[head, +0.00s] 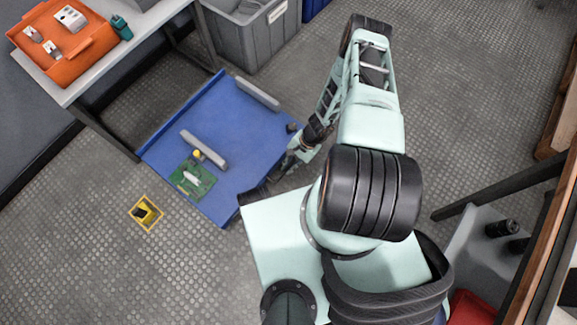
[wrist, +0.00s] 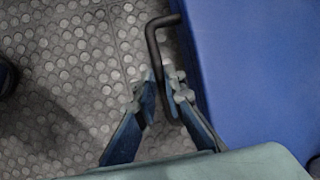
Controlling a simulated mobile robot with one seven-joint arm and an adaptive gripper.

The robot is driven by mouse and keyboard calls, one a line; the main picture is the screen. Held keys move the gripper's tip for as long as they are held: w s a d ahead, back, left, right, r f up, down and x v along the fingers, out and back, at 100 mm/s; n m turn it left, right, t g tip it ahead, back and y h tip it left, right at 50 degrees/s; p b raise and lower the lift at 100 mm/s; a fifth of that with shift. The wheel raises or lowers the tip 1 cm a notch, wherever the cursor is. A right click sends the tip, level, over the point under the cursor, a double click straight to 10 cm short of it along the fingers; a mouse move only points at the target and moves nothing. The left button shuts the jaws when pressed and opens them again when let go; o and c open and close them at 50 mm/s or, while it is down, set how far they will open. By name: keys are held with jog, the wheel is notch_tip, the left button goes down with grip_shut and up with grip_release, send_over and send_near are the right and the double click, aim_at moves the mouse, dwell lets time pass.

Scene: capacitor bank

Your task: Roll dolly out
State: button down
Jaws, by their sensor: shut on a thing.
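The dolly is a low blue platform (head: 260,125) on the floor in the head view, left of my arm, with its far-left part beside the workbench legs. Its blue edge also fills the right side of the wrist view (wrist: 260,70). A black bent handle (wrist: 153,42) sticks out from its side. My gripper (wrist: 160,88) is shut on the handle, with a finger on each side of the bar. In the head view my gripper (head: 276,176) is at the dolly's right edge, and the grip itself is small and dark there.
On the dolly lie two grey bars (head: 203,149) and a green circuit board (head: 190,180). A yellow-framed floor square (head: 146,212) is near its front-left edge. A workbench (head: 110,62) with an orange tray (head: 62,42) stands at left, a grey bin (head: 245,38) behind. Floor at lower left is clear.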

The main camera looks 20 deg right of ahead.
jog(key=shift+s+d, duration=0.25)
jog(key=shift+s, duration=0.05)
jog(key=c, duration=2)
grip_release()
jog(key=shift+c, duration=0.2)
jog(key=shift+w, duration=0.1)
jog(key=v, duration=1.2)
jog(key=shift+a, duration=0.1)
jog(key=shift+w, duration=0.1)
